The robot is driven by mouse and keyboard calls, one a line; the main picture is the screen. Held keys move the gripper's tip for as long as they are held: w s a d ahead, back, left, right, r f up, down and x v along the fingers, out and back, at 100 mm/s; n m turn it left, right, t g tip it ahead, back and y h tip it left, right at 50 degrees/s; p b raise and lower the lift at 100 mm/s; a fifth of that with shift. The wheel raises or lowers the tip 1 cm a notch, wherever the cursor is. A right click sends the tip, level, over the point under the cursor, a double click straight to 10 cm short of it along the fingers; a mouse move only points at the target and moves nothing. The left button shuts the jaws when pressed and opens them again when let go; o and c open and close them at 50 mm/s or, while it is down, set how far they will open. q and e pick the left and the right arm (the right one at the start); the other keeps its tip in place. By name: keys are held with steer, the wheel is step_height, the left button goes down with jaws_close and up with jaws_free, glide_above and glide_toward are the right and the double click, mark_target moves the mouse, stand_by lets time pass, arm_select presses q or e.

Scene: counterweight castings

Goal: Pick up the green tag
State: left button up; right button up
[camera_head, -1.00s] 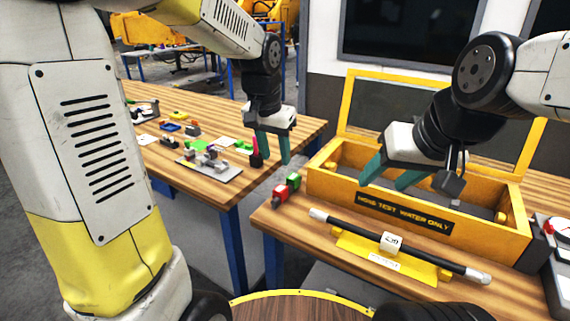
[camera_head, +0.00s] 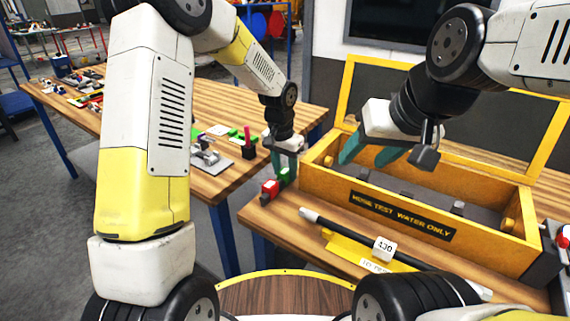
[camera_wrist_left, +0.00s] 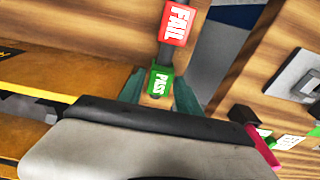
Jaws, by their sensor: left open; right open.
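The green tag (camera_wrist_left: 160,83), lettered PASS, shows in the left wrist view between the two teal fingers of my left gripper (camera_wrist_left: 158,95). It sits on a dark bar just below the red tag (camera_wrist_left: 177,24), lettered FAIL. In the head view my left gripper (camera_head: 283,172) points down at the left corner of the bench, beside the red tag (camera_head: 270,188). Its fingers mostly hide the green tag there. My left gripper is open around the green tag; I cannot tell if a finger touches it. My right gripper (camera_head: 370,155) is open and empty above the yellow box.
The yellow box (camera_head: 400,217), marked HOSE TEST WATER ONLY, stands close right of my left gripper with its lid up. A black rod with a white 430 tag (camera_head: 384,248) lies in front. Another table (camera_head: 226,181) with small parts stands left.

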arm_select(q)
steer(key=shift+f, duration=0.55)
steer(key=c, duration=0.8)
steer(key=shift+o, duration=0.2)
